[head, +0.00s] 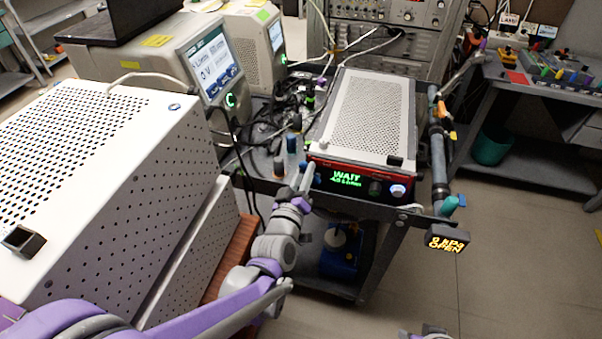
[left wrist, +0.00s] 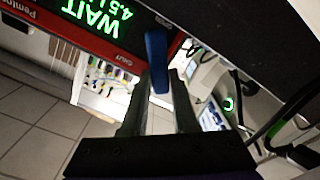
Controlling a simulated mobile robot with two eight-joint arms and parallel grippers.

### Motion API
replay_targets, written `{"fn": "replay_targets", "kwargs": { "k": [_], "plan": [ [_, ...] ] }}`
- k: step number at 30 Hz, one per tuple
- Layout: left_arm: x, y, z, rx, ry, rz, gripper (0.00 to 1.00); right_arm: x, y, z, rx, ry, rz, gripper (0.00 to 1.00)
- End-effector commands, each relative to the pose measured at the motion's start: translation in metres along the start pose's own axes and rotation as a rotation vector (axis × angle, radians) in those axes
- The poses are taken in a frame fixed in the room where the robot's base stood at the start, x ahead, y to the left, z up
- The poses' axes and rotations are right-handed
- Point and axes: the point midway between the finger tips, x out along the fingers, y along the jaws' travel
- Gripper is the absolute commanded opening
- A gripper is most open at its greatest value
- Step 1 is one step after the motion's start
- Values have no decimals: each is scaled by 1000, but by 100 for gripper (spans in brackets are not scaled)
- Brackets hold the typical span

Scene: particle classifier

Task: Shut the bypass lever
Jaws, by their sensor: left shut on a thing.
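My left gripper (head: 305,180) is at the front left corner of the black and red instrument (head: 345,180), whose green display reads WAIT. In the left wrist view its fingers (left wrist: 158,95) are shut on a blue handle (left wrist: 156,60) beside the instrument's red edge. I cannot tell for sure that this handle is the bypass lever, or how far it is turned. A small display (head: 447,238) right of the instrument reads 0 kPa OPEN. A grey piece at the bottom edge (head: 430,332) seems to be my right gripper; its fingers are not clear.
Grey pipework (head: 438,160) with orange levers and a teal knob (head: 449,203) runs along the instrument's right side. Blue and orange upright handles (head: 291,143) stand close to its left. A perforated white cabinet (head: 110,190) fills the left. The floor (head: 520,260) at right is clear.

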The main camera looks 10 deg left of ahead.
Motion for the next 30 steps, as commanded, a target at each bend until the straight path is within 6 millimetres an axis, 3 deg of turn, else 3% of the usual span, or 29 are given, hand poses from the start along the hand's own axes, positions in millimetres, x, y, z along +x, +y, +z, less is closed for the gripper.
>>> {"fn": "replay_targets", "kwargs": {
  "k": [15, 30],
  "plan": [
    [0, 20, 6, 443, -1, 1, 0, 3, 0, 2, 0, -1, 0, 47],
    [0, 27, 10, 627, -2, 1, 0, 6, 0, 3, 0, -2, 0, 47]
  ]
}}
